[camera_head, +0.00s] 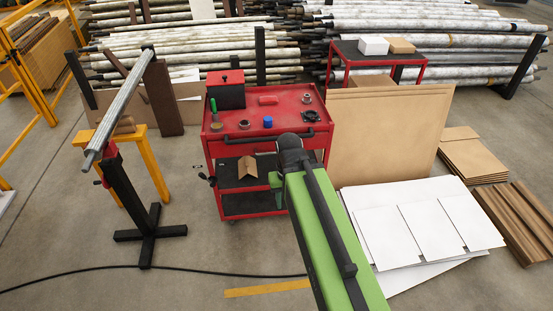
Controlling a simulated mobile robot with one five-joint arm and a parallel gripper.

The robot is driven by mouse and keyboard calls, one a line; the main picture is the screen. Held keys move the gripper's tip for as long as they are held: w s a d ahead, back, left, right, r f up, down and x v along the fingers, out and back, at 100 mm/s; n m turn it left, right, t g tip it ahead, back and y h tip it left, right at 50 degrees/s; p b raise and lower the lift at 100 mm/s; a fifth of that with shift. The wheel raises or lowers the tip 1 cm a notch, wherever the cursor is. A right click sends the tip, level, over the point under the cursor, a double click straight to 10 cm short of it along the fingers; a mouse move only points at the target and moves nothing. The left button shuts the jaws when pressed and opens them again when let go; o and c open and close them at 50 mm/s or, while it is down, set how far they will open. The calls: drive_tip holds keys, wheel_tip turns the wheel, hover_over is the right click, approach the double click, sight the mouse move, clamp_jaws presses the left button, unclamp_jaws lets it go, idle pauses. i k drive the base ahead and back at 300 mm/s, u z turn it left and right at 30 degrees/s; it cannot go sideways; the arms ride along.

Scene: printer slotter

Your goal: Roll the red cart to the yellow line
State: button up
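The red cart (222,162) stands upright on the floor in the middle of the view, with two dark lower shelves and a dark push handle (262,138) along its near top edge. On its top are a dark red box, a green-topped item, a blue cup, a red item and some rings. The yellow line (268,288) lies on the floor at the bottom centre, nearer than the cart, its right end hidden by my green arm. My arm reaches up over the cart's right front.
A black cable (130,267) crosses the floor between cart and line. A black stand (138,215) holding a roller is at left. Bare floor shows in front of the cart.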

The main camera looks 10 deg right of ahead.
sight(248, 196)
drive_tip(key=k, duration=0.6)
drive_tip(key=u, duration=0.9)
drive_tip(key=i, duration=1.9)
drive_tip(key=z, duration=0.3)
